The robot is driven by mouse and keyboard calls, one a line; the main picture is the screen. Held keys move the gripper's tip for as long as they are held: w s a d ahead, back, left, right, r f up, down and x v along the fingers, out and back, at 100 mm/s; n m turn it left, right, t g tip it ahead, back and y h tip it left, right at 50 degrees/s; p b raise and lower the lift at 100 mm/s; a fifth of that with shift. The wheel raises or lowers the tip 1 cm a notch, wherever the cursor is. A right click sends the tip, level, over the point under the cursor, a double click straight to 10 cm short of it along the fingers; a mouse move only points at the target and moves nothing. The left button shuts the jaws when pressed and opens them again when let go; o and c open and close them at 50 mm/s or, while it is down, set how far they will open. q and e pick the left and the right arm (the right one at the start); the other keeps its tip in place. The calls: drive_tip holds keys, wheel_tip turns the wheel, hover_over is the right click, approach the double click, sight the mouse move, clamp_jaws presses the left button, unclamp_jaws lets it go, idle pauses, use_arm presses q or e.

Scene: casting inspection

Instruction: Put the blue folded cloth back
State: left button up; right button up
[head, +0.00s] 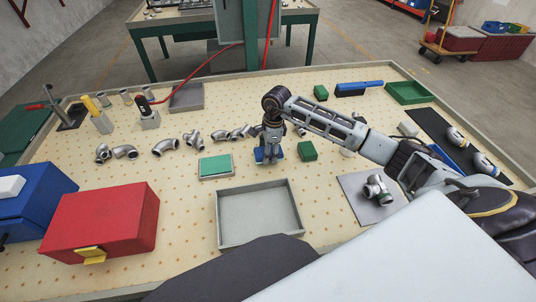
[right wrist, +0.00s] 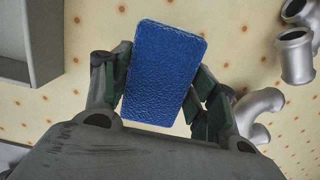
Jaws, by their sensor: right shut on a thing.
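The blue folded cloth (right wrist: 163,72) fills the space between the fingers of my right gripper (right wrist: 160,95) in the right wrist view. The fingers press on its two sides. In the head view my right gripper (head: 270,157) points down over the middle of the board, and the blue cloth (head: 259,156) shows at its fingertips, partly hidden by them. I cannot tell whether the cloth touches the board. My left gripper is not in view.
A green pad on a small tray (head: 215,174) lies just left of the gripper, a green block (head: 307,151) just right. Pipe fittings (head: 192,141) lie behind left. An empty grey tray (head: 222,222) is in front. A red box (head: 100,222) stands at front left.

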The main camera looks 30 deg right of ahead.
drive_tip(key=shift+f, duration=1.05)
drive_tip(key=o, duration=0.8)
drive_tip(key=shift+o, duration=0.6)
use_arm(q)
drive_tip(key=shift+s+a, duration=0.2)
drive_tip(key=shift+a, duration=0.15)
